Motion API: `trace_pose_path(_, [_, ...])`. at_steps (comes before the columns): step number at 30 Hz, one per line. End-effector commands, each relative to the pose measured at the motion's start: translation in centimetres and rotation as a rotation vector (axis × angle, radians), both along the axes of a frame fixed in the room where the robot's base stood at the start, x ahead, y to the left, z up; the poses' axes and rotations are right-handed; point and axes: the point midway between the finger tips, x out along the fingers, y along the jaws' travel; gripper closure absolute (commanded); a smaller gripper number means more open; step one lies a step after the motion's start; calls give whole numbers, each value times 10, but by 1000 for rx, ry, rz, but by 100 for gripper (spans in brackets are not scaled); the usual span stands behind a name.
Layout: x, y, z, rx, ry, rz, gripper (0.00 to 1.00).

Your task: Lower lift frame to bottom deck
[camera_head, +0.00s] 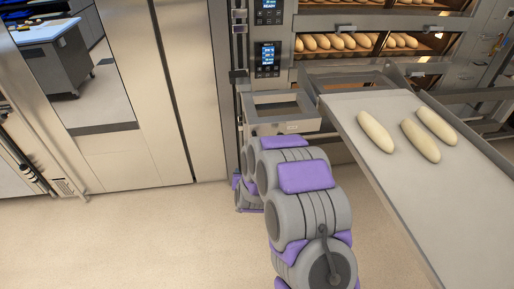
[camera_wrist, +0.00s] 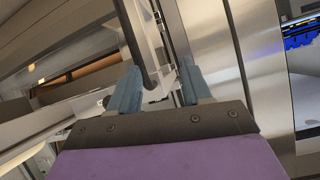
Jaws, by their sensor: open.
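The lift frame (camera_head: 283,103) appears in the head view as a grey metal frame at the front of the oven, beside a vertical rail (camera_head: 238,75). A pale loading board (camera_head: 440,205) slopes out from it toward the lower right, carrying three unbaked loaves (camera_head: 421,141). In the wrist view my gripper (camera_wrist: 160,78) is open, with two blue-grey fingers. A dark bar (camera_wrist: 132,40) comes down from the top and its lower end shows between the fingertips; I cannot tell whether they touch it. In the head view my arm hides the gripper.
The deck oven holds rows of loaves (camera_head: 340,42) on lit decks, with blue control displays (camera_head: 268,57) at its left. Steel cabinet panels (camera_head: 185,90) stand left of it. A worktable (camera_head: 55,50) is at the far left. The floor (camera_head: 130,240) at lower left is clear.

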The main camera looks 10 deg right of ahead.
Motion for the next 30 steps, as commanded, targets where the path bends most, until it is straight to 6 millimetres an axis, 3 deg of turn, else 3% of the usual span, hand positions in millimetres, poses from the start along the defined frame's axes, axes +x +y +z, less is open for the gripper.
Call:
trace_pose_path(5, [14, -13, -25, -68, -166, -61, 52])
trace_pose_path(9, [14, -27, -40, -131, -291, -98, 52])
trace_pose_path(21, [7, -45, -47, -225, -475, -130, 52])
trace_pose_path(26, [23, -47, -48, -226, -476, -131, 52])
trace_pose_path(30, [47, -51, -47, -225, -480, -131, 52])
